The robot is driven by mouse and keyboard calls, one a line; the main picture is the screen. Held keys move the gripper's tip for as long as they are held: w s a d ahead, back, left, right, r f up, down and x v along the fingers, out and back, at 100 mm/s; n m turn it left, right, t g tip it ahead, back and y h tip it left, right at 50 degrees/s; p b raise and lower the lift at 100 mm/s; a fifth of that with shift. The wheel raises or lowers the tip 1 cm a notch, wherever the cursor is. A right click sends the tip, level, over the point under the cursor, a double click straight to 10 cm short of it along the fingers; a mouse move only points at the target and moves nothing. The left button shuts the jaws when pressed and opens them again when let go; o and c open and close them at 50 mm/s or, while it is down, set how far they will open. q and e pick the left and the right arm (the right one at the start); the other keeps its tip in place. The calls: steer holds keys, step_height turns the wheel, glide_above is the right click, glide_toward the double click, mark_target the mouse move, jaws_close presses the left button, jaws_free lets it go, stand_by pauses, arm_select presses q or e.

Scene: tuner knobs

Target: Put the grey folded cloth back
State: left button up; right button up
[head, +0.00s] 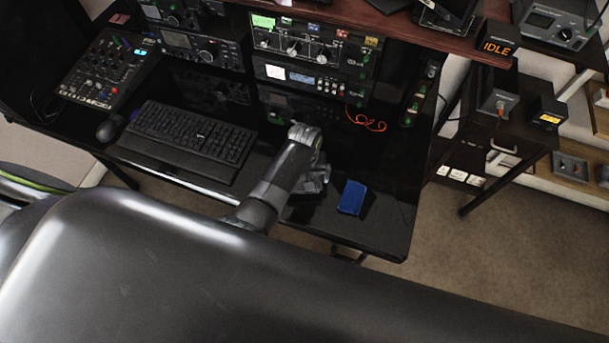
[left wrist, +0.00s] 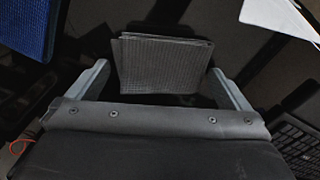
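The grey folded cloth (left wrist: 163,65) shows in the left wrist view as a thick, textured, layered pad. It lies between the fingertips of my left gripper (left wrist: 160,72). The two fingers are wide apart, one at each side of the cloth, with their tips close to its edges. I see no clear pinch on it. In the head view my left gripper (head: 316,178) is low over the front of the black desk (head: 385,215), left of a blue cloth (head: 352,197). The gripper mostly hides the grey cloth there. My right gripper is not in view.
The blue cloth also shows in the left wrist view (left wrist: 25,25). A keyboard (head: 190,135) and mouse (head: 108,130) lie to the left. Radio units (head: 310,50) and a red cable (head: 368,122) are behind. A side table (head: 500,135) stands right, beyond a gap.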

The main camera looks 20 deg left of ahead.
mark_target(304, 178)
arm_select(q)
steer(key=shift+r, duration=0.1)
step_height(304, 178, up, 12)
stand_by(0.5)
stand_by(0.5)
